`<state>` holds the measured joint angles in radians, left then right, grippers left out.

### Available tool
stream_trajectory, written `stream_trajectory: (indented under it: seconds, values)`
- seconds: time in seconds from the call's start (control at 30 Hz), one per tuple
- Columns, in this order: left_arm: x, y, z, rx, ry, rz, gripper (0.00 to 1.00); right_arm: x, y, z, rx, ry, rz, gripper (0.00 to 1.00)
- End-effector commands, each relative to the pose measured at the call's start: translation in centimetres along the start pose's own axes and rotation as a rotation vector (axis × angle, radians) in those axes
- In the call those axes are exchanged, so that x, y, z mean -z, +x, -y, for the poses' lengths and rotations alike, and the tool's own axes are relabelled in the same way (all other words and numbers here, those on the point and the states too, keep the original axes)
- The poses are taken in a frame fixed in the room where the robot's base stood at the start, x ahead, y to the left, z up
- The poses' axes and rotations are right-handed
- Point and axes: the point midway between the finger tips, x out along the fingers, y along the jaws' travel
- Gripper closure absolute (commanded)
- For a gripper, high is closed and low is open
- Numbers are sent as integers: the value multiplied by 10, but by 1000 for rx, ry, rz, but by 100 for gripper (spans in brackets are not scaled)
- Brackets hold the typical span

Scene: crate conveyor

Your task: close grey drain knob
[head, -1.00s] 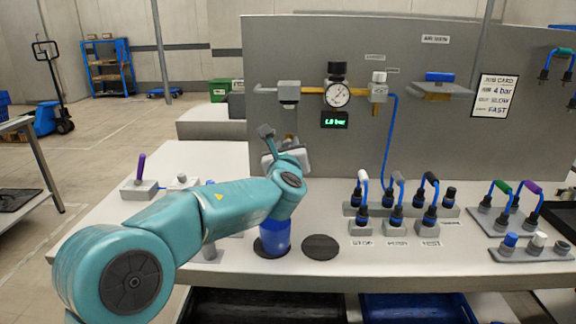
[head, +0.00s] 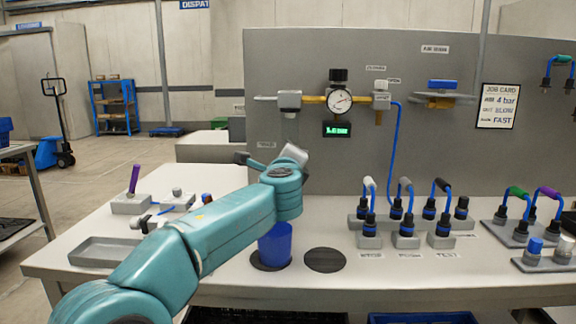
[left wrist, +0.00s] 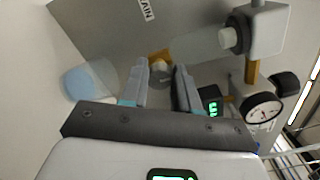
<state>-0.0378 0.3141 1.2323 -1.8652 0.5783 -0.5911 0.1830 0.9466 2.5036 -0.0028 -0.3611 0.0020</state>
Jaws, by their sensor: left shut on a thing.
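The grey drain knob (left wrist: 160,67) sits between my left gripper's two fingers in the left wrist view, with a brass piece just behind it. My left gripper (left wrist: 161,80) is shut on it. In the head view, my left arm reaches toward the panel (head: 210,62), below the air fittings, and mostly hides the knob and the fingertips. A partly cut-off label ending in "AIN" (left wrist: 147,9) shows on the panel in the wrist view. My right gripper is in neither view.
A pressure gauge (head: 340,101) and green display (head: 337,129) are on the panel. A blue container (head: 275,245) stands below my left arm. Several hose plugs (head: 405,225) stand on the right of the bench. A grey tray (head: 105,252) lies at the left.

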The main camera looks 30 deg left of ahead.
Motion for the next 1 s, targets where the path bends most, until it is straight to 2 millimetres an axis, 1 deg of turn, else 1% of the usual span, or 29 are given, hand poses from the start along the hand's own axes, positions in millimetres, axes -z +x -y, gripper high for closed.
stream_trajectory:
  seconds: [0.03,0.3,0.7,0.73,0.8,1.0]
  values:
    - [0,0,0,3,-17,1,100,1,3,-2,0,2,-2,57]
    - [0,0,1,2,-66,0,100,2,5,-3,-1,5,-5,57]
    - [-1,0,1,3,-70,0,100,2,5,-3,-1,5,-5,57]
    - [-1,0,1,3,-70,0,63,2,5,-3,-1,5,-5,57]
    - [-1,0,1,3,-70,0,44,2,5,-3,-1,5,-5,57]
    - [0,0,0,1,-69,0,44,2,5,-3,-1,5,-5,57]
